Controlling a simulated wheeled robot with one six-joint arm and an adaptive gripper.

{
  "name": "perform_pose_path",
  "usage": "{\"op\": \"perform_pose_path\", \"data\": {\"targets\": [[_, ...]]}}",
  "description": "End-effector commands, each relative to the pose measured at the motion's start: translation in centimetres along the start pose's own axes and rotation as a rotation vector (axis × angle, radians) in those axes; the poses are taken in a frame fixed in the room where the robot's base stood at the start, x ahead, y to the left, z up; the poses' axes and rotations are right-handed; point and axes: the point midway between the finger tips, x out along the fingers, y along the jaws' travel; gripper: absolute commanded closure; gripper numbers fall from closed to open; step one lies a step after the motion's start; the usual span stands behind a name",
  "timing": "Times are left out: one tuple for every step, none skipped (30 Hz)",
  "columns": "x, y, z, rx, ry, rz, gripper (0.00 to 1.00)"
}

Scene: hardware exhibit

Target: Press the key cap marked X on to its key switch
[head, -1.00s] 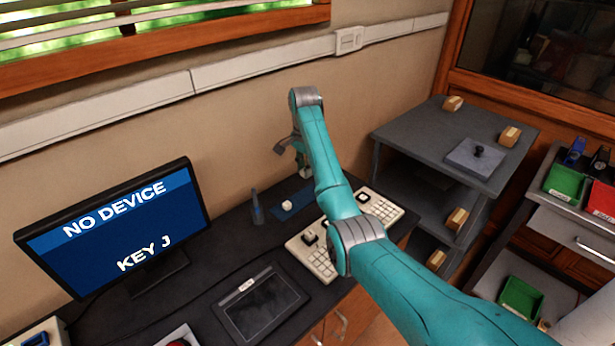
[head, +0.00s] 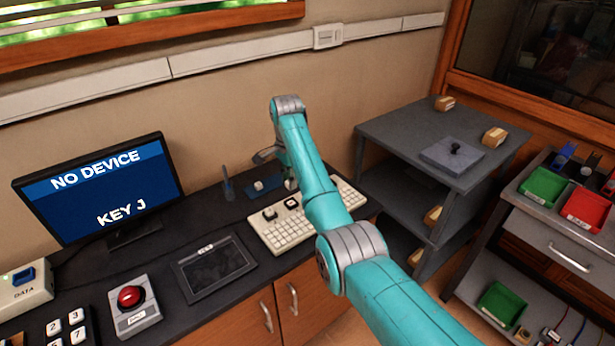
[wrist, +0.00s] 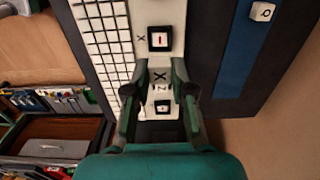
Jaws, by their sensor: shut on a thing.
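The white key cap marked X (wrist: 159,75) is between the fingertips of my gripper (wrist: 157,84) in the wrist view, and my gripper is shut on it. A dark square key switch with a red centre (wrist: 159,39) stands beside a printed X, just above the held cap in the picture and apart from it in the image. A second switch (wrist: 162,107) by a printed Z is below the cap. The white keyboard (head: 284,231) lies on the dark bench in the head view. My arm hides part of it, and the cap's height above it is unclear.
A cap marked Q (wrist: 261,12) rests on a blue mat (wrist: 240,50). A monitor (head: 100,190) reads NO DEVICE, KEY J. A tablet-like pad (head: 213,267) and a red button box (head: 133,305) are left of the keyboard. Grey shelves (head: 400,130) stand at the right.

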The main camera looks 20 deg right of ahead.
Motion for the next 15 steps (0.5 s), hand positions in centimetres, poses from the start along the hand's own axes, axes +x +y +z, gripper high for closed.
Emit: {"op": "perform_pose_path", "data": {"targets": [[0.2, 0.0, 0.1, -0.001, 0.0, 0.0, 0.87], [0.3, 0.0, 0.1, -0.001, 0.0, 0.0, 0.87], [0.6, 0.0, 0.1, -0.001, 0.0, 0.0, 0.87], [0.8, 0.0, 0.1, -0.001, 0.0, 0.0, 0.87], [1.0, 0.0, 0.1, -0.001, 0.0, 0.001, 0.87], [1.3, 0.0, 0.1, -0.001, 0.0, 0.001, 0.87], [1.6, 0.0, 0.1, -0.001, -0.001, 0.002, 0.87], [1.8, 0.0, 0.1, 0.0, -0.001, 0.002, 0.87], [2.2, 0.0, 0.1, 0.0, -0.001, 0.002, 0.87], [2.4, 0.0, 0.1, 0.0, 0.0, 0.001, 0.87], [2.7, 0.0, 0.0, 0.0, 0.0, 0.001, 0.87], [3.0, 0.0, 0.0, 0.0, 0.0, 0.001, 0.87], [3.3, 0.1, 0.0, 0.0, -0.001, 0.002, 0.87], [3.5, 0.1, 0.0, 0.0, -0.001, 0.002, 0.87], [3.9, 0.1, 0.0, 0.0, -0.001, 0.002, 0.87]]}}
